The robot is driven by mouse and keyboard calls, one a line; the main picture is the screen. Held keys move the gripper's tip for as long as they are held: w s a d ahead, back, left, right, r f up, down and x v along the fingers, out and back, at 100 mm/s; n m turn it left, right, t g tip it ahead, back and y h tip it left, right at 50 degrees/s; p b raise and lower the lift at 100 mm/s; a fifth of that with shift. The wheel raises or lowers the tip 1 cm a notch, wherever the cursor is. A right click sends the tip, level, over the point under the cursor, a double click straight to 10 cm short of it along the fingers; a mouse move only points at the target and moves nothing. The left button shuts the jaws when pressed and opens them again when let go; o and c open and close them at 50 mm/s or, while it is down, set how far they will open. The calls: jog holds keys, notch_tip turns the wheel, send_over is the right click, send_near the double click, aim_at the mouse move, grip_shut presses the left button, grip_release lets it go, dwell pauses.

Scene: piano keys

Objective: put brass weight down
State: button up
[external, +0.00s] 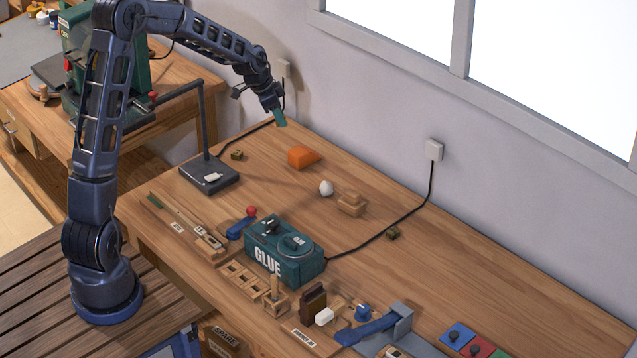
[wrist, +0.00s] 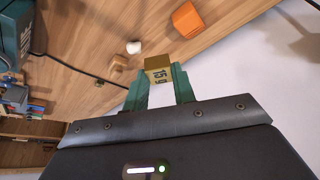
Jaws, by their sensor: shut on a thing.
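A small brass weight (wrist: 158,66) with dark markings sits between the green fingers of my gripper (wrist: 160,82) in the wrist view. The fingers are shut on its two sides. In the external view my gripper (external: 280,119) hangs over the far end of the workbench, close to the wall, pointing down. The held weight is not clearly visible there. The wrist view shows bench surface and white wall beyond the weight. Two other small brass-coloured blocks lie on the bench, one by the lamp foot (external: 237,154) and one near the black cable (external: 392,234).
An orange wedge (external: 303,157), a white ball (external: 326,188) and a wooden block (external: 351,204) stand on the bench (external: 470,262). A dark lamp stand (external: 209,178) is left of them. A green glue box (external: 285,250) stands nearer. Bare wood surrounds the wedge.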

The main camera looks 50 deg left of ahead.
jog(key=n, duration=0.2)
send_over(260, 171)
jog(key=s, duration=0.1)
jog(key=shift+y, duration=0.3)
jog(key=f, duration=2)
jog(key=shift+s+a, duration=0.15)
jog(key=shift+s, duration=0.05)
jog(key=shift+f, duration=0.1)
jog(key=o, duration=0.9)
jog(key=shift+o, duration=0.2)
jog(key=v, duration=1.2)
jog(key=shift+s, duration=0.2)
